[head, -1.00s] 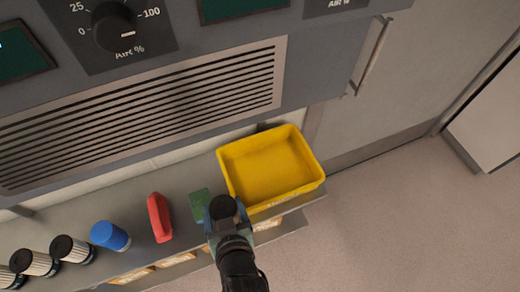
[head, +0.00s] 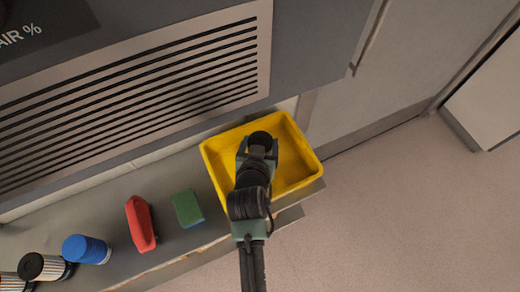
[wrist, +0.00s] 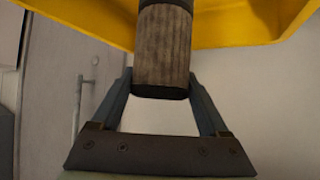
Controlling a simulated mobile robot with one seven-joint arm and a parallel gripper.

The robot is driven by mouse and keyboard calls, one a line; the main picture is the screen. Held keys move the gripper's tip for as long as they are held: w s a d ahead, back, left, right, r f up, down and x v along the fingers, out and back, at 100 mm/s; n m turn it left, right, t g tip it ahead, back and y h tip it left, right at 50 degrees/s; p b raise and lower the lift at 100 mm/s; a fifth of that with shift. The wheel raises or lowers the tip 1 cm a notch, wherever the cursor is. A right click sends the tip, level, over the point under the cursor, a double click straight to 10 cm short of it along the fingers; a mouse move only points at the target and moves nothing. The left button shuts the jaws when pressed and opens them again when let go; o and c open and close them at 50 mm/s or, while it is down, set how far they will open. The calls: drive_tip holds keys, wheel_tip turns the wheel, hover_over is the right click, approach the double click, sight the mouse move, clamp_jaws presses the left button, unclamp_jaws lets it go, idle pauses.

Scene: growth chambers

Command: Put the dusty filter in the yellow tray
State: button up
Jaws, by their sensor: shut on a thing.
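The dusty filter is a brown, pleated cylinder (wrist: 163,45) with dark ends, held between my gripper's fingers in the wrist view. In the head view only its round black end (head: 261,138) shows clearly. My gripper (head: 258,150) is shut on it, over the inside of the yellow tray (head: 222,165). The tray's yellow wall also shows at the top of the wrist view (wrist: 235,30). The arm hides part of the tray. I cannot tell whether the filter touches the tray floor.
On the grey shelf left of the tray are a green sponge (head: 187,208), a red object (head: 141,223), a blue cylinder (head: 86,249) and black-capped filters (head: 45,268). The slatted grey chamber front (head: 130,90) stands behind. Open floor lies to the right.

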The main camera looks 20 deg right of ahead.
drive_tip(key=shift+f, duration=1.9)
drive_tip(key=shift+f+b, duration=0.2)
drive_tip(key=shift+b, duration=0.1)
drive_tip(key=o, duration=1.4)
drive_tip(key=shift+r, duration=0.15)
drive_tip(key=shift+r+p, duration=0.2)
drive_tip(key=shift+p, duration=0.15)
drive_tip(key=v, duration=1.2)
drive_tip(key=shift+b, duration=0.35)
drive_tip(key=shift+f, duration=0.2)
